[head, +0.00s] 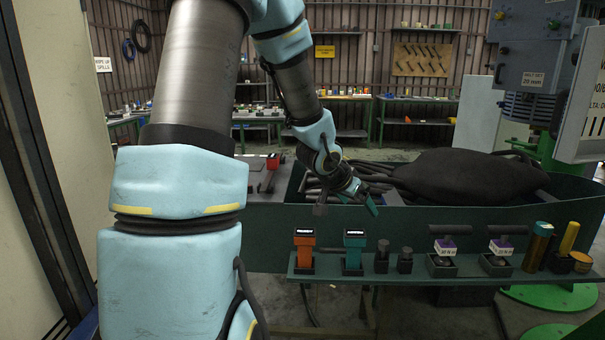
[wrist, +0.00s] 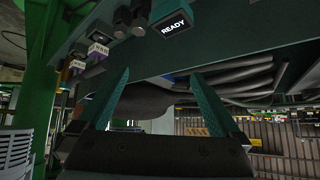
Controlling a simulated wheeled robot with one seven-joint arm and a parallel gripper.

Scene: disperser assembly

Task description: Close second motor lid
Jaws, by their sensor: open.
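A grey housing (head: 535,45) with a belt label stands on a green machine at the upper right of the head view. A pale upright panel (head: 595,95) with lettering is at the right edge; it may be a motor lid, but I cannot tell which one. A grey ribbed body (wrist: 15,150), perhaps a motor, shows at the lower left of the wrist view. My gripper (head: 358,200) is open and empty, above the green bench near the hoses, well left of the machine. Its two teal fingers (wrist: 160,74) are spread apart in the wrist view.
A green shelf (head: 335,274) in front holds an orange tool (head: 304,248), a teal tool (head: 354,250) and several other items. A dark sack (head: 470,175) and black hoses lie behind it. The READY display (wrist: 174,23) is close above the fingers in the wrist view.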

